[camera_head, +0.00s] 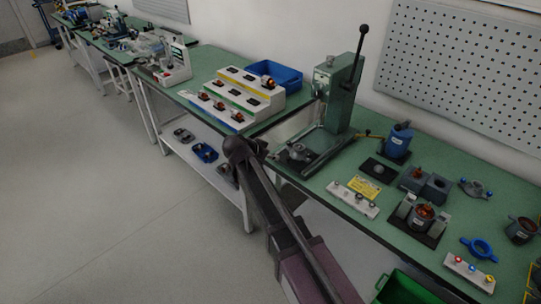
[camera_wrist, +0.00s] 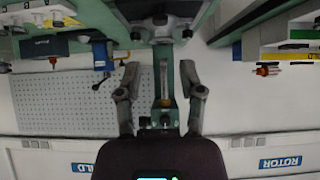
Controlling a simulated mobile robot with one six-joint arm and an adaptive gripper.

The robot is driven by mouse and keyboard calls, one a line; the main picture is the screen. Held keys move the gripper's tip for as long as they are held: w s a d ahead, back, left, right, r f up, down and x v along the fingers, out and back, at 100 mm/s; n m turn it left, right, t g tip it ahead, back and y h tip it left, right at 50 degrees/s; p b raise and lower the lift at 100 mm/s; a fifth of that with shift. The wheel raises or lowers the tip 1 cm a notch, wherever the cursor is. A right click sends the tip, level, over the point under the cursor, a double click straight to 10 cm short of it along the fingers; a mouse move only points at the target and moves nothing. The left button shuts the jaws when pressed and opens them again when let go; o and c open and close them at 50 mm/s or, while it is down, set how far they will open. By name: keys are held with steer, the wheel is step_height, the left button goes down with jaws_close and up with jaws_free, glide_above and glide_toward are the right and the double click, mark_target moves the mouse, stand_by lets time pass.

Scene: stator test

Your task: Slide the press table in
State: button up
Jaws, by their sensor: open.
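The green press (camera_head: 338,95) stands on the bench with its black-knobbed lever raised. Its press table (camera_head: 298,152), bearing a round metal fixture, sits low at the front left of the press base, out to the left of the column. In the wrist view, which is turned upside down, a grey metal part of the press (camera_wrist: 160,28) shows at the top centre. My gripper (camera_wrist: 160,70) is open, with its two fingers apart on either side of the green press frame. Nothing is held between them. In the head view the fingers cannot be made out.
A stepped white rack (camera_head: 232,95) and a blue bin (camera_head: 273,74) stand left of the press. To its right are a blue clamp fixture (camera_head: 397,140), grey blocks and small trays. A perforated panel (camera_head: 465,65) hangs behind. Floor at left is clear.

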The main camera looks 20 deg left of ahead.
mark_target(287, 158)
steer(key=shift+b+x, duration=1.8)
steer(key=shift+x, duration=1.1)
steer(key=shift+w+d+f, duration=0.1)
steer(key=shift+w+f, duration=0.05)
steer(key=shift+w, duration=0.05)
steer(key=shift+b+x, duration=1.75)
steer(key=shift+x, duration=0.8)
steer(key=c, duration=0.5)
steer(key=shift+c, duration=0.2)
